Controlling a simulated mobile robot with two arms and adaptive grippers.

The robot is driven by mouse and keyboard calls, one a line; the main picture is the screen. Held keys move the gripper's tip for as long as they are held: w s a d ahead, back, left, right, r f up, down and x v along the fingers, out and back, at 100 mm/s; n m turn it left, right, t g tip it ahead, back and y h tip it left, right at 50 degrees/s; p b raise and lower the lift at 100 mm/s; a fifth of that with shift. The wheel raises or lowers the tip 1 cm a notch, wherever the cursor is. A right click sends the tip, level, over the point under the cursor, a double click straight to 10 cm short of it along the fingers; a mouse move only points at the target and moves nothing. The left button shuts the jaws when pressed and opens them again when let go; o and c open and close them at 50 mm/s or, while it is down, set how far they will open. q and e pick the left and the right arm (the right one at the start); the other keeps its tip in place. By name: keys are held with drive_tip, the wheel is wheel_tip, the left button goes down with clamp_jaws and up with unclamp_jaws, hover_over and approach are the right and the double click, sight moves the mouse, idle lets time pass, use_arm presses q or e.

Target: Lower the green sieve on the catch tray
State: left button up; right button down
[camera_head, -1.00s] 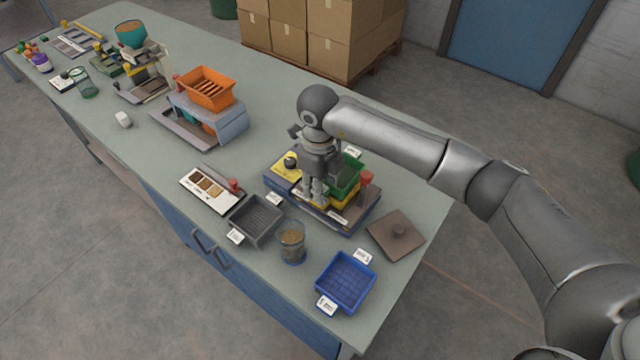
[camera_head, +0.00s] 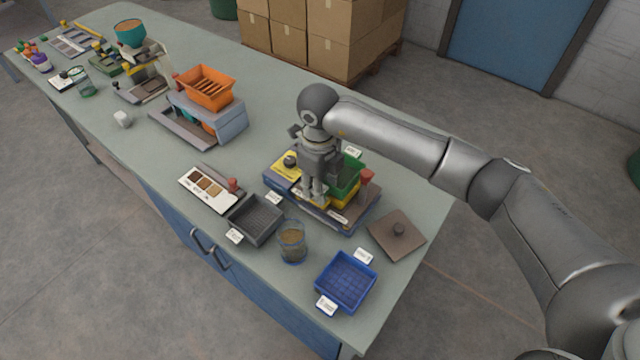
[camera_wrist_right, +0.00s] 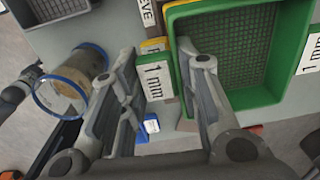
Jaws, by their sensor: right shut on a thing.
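The green sieve (camera_head: 350,178) is at the shaker-like base near the table's right end, partly hidden by my right gripper (camera_head: 315,196). In the right wrist view its mesh floor (camera_wrist_right: 228,45) and green walls show, with "1 mm" labels. My right gripper (camera_wrist_right: 160,85) is shut on the sieve's near side, at its labelled wall. A yellow frame (camera_head: 347,197) shows just under the green sieve; whether they touch I cannot tell. I cannot clearly pick out the catch tray beneath the stack. My left gripper is out of view.
The base (camera_head: 330,218) carries a red knob (camera_head: 366,177). Close by are a grey tray (camera_head: 256,220), a beaker of grain (camera_head: 292,242), a blue mesh tray (camera_head: 346,281) and a brown lid (camera_head: 397,235). An orange hopper (camera_head: 207,88) stands further left.

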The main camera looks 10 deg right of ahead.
drive_tip(key=shift+f+b, duration=0.15)
drive_tip(key=shift+b, duration=0.2)
idle(0.5)
drive_tip(key=c, duration=0.6)
unclamp_jaws()
drive_tip(key=shift+r+p, duration=1.95)
drive_tip(key=shift+r, duration=2.05)
drive_tip(key=shift+s, duration=0.1)
